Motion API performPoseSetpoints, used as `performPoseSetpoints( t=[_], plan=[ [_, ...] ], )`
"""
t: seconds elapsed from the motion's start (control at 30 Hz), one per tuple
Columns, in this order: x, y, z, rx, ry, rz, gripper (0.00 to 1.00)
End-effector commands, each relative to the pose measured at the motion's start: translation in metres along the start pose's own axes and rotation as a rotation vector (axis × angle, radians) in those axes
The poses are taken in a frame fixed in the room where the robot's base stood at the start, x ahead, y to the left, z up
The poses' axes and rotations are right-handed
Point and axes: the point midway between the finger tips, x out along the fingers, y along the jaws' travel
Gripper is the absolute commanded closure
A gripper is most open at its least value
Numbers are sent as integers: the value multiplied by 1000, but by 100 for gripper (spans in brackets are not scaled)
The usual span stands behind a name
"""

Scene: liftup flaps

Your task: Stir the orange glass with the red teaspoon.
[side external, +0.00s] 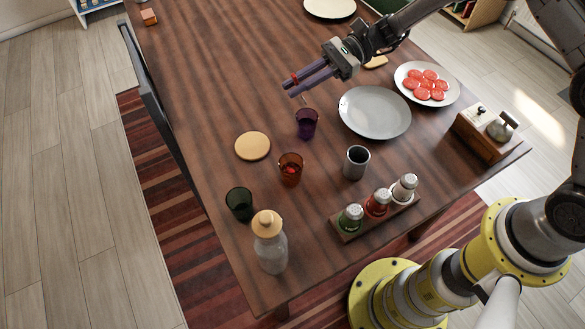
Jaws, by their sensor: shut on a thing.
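The orange glass (291,170) stands upright on the wooden table, left of the metal cup. My gripper (291,88) is shut on the red teaspoon (294,77); a bit of its red handle shows at the fingertips. A thin, pale length hangs below the fingers towards the purple glass (306,124). I cannot tell whether the spoon's lower end is inside the purple glass or above it. My gripper is above and slightly left of the purple glass, well apart from the orange glass.
Near the orange glass are a dark green glass (239,204), a metal cup (356,163), a round tan coaster (252,146) and a lidded bottle (270,243). A rack of shakers (345,231), a grey plate (375,112) and a plate of red slices (453,96) lie to the right.

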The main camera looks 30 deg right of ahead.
Motion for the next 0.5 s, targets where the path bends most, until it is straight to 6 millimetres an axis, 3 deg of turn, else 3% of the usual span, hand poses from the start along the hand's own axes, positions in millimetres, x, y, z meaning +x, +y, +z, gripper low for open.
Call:
performPoseSetpoints(
  t=[0.27, 0.5],
  plan=[
    [7, 6, 2, 9, -16, 3, 100],
    [47, 49, 22, 61, -124, 5, 100]
  ],
)
